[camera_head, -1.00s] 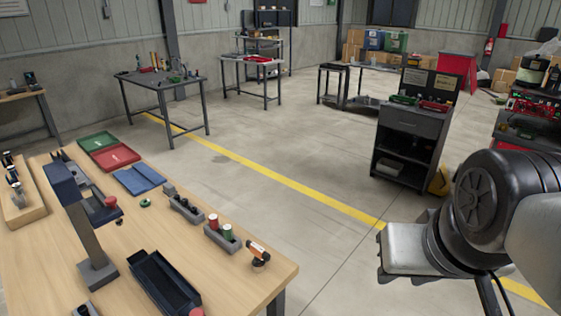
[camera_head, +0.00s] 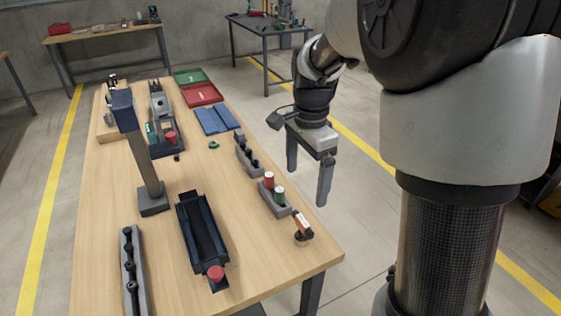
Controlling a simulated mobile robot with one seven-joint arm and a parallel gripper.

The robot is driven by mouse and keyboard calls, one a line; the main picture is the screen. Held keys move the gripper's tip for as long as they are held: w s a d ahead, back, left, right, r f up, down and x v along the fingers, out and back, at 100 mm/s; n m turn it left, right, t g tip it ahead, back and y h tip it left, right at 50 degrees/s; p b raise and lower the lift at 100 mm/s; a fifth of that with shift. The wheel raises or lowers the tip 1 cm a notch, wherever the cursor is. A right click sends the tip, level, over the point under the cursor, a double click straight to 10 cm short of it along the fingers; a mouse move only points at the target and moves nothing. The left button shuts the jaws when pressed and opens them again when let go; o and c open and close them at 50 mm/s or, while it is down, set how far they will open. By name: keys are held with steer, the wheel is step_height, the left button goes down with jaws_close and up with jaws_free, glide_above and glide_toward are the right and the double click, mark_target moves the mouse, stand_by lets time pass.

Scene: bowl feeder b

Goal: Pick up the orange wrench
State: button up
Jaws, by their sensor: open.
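My gripper (camera_head: 306,186) is open and empty, pointing down past the right edge of the wooden table, with its two dark fingers well apart. A small orange, white and black item (camera_head: 302,225) stands at the near right corner of the table, in front of and below my gripper and apart from it. It is the only orange thing I make out; its shape is too small to tell whether it is a wrench.

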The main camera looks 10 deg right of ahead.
mark_target(303, 220)
steer(key=f, duration=1.2)
steer(key=shift+w+a+f, duration=0.15)
steer(key=shift+w+f, duration=0.05)
steer(key=shift+f, duration=0.05)
steer(key=f, duration=0.4)
steer(key=shift+s+d, duration=0.2)
steer(key=shift+s, duration=0.1)
steer(key=shift+f, duration=0.65)
steer(key=c, duration=1.5)
